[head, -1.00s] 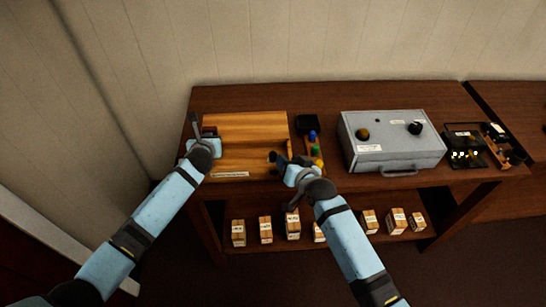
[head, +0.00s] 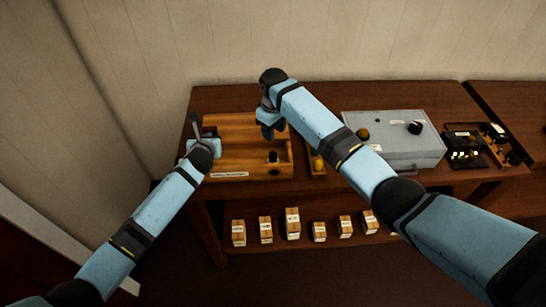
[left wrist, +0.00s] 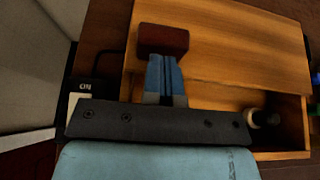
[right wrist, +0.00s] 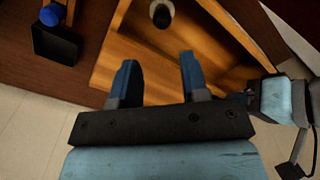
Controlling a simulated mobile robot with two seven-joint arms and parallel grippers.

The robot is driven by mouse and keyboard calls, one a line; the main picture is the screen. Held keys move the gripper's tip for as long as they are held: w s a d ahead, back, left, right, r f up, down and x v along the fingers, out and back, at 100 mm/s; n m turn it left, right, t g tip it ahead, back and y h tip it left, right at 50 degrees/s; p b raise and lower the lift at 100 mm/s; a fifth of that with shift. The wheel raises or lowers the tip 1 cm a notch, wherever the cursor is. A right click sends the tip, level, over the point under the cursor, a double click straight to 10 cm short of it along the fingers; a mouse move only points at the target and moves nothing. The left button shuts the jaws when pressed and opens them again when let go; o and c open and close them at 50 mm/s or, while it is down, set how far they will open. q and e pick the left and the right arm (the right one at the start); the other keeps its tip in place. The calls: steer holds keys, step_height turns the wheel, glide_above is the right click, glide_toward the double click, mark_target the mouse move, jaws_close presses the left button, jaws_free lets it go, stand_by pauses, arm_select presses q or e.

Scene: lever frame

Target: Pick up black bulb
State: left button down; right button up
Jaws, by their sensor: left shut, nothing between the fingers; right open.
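The black bulb (head: 273,157) stands in the open right-hand recess of the wooden box (head: 225,165). It also shows in the left wrist view (left wrist: 262,118) and at the top of the right wrist view (right wrist: 161,14). My right gripper (head: 268,132) is open and empty, pointing down over the box's right part, behind the bulb in the head view. Its fingers (right wrist: 158,62) are apart from the bulb. My left gripper (head: 194,140) is at the box's left edge. Its fingers (left wrist: 165,75) are shut, with their tips at a dark red block (left wrist: 163,40); contact is unclear.
A grey metal box (head: 400,145) with knobs stands right of the wooden box. A yellow bulb (head: 318,163) is partly hidden by my right arm. A blue bulb (right wrist: 50,15) is beside a black block. Several small labelled boxes (head: 293,222) stand on the lower shelf.

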mark_target(273, 153)
step_height(273, 153, down, 6)
steer(key=shift+f, duration=0.1)
steer(key=shift+s+a+f, duration=0.1)
steer(key=shift+a+f, duration=0.05)
steer(key=shift+f, duration=2.55)
steer(key=shift+c, duration=0.4)
steer(key=c, duration=0.6)
